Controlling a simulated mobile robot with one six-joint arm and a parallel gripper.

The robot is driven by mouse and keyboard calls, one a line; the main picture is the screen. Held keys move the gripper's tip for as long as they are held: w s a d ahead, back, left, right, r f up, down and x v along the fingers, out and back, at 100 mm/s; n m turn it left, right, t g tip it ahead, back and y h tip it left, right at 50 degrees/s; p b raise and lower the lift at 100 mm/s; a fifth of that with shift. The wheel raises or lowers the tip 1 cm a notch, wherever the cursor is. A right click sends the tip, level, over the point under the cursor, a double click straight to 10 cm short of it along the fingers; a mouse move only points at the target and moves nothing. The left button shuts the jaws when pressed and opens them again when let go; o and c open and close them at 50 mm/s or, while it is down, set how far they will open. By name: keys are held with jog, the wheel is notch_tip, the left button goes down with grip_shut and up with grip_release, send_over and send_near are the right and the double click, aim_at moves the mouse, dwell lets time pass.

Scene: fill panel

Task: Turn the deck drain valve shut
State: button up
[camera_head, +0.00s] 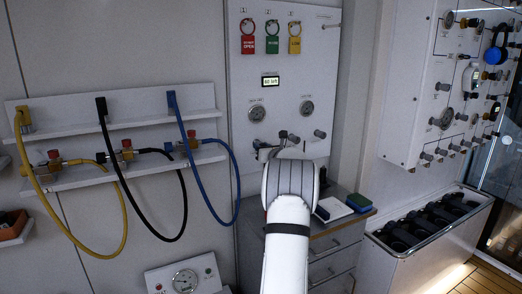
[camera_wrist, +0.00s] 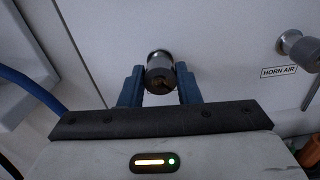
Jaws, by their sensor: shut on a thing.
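A round dark metal valve knob (camera_wrist: 160,82) stands out from the white panel in the wrist view. My gripper (camera_wrist: 160,70) is shut on it, with one blue finger touching each side. No label for this knob can be read, so I cannot tell from the writing whether it is the deck drain valve.
A lever valve (camera_wrist: 298,47) above a HORN AIR label (camera_wrist: 279,71) is right of my gripper. Hoses (camera_head: 205,165) hang at left. A drawer cabinet (camera_head: 335,245) stands below.

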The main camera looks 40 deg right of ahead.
jog(key=m, duration=0.3)
jog(key=m+b, duration=0.1)
jog(key=m, duration=0.3)
jog(key=r+m, duration=0.1)
jog(key=m, duration=0.2)
jog(key=shift+m+b, duration=0.3)
jog(key=shift+b, duration=0.1)
jog(key=m+p, duration=0.2)
jog(key=m, duration=0.4)
jog(key=m+p, duration=0.2)
jog(key=m, duration=0.3)
jog(key=shift+f+m, duration=0.1)
jog(key=shift+m, duration=0.3)
jog(key=m+p, duration=0.2)
jog(key=m, duration=0.1)
jog(key=shift+w+a+f+m+p, duration=0.15)
jog(key=shift+m+p, duration=1.4)
jog(key=shift+m, duration=1.65)
jog(key=shift+s+f+m+p, duration=0.1)
jog(key=shift+m+p, duration=1.45)
jog(key=shift+m, duration=1.65)
jog(key=shift+w+a+f+m+p, duration=0.15)
jog(key=shift+m+p, duration=1.4)
jog(key=shift+m, duration=1.65)
jog(key=shift+d, duration=0.1)
